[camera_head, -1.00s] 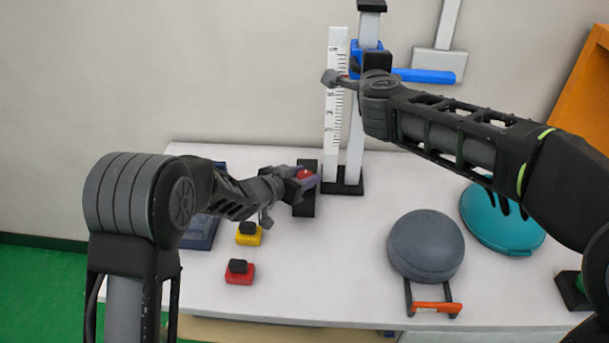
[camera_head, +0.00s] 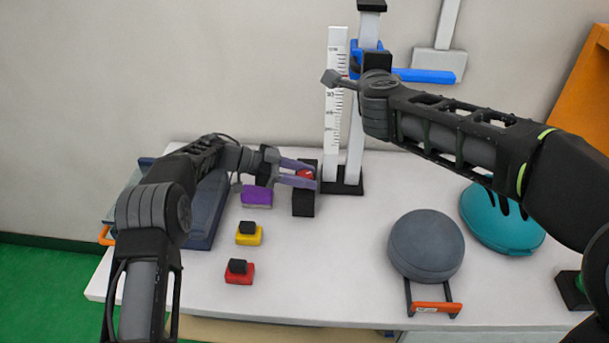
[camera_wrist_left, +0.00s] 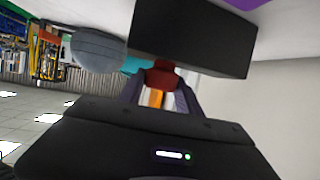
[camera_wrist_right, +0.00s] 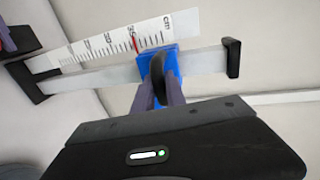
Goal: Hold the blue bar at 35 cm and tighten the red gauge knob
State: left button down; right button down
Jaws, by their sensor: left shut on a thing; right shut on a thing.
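The red gauge knob (camera_head: 305,174) sits on a black block (camera_head: 303,203) beside the tower foot. My left gripper (camera_head: 312,177) is shut on it; the left wrist view shows the knob (camera_wrist_left: 163,75) between the fingers. The blue bar (camera_head: 425,76) reaches right from the post. In the right wrist view its blue block (camera_wrist_right: 158,66) sits on the post with a black handle. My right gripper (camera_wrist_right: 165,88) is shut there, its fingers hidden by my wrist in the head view. A red pointer (camera_wrist_right: 135,43) lies against the ruler (camera_wrist_right: 105,42), apparently near 35.
Purple (camera_head: 257,196), yellow (camera_head: 248,234) and red (camera_head: 240,272) blocks stand left of the black block. A dark blue case (camera_head: 205,215) lies behind my left arm. A grey round thing (camera_head: 426,245) and a teal one (camera_head: 500,218) are at right. The table's front middle is clear.

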aim_at(305, 174)
pick_arm(q)
jog(key=shift+d+m+g, duration=0.1)
jog(key=shift+m+g, duration=0.4)
jog(key=c, duration=0.8)
grip_release()
jog(key=shift+c, duration=0.2)
notch_tip(305, 174, up, 10)
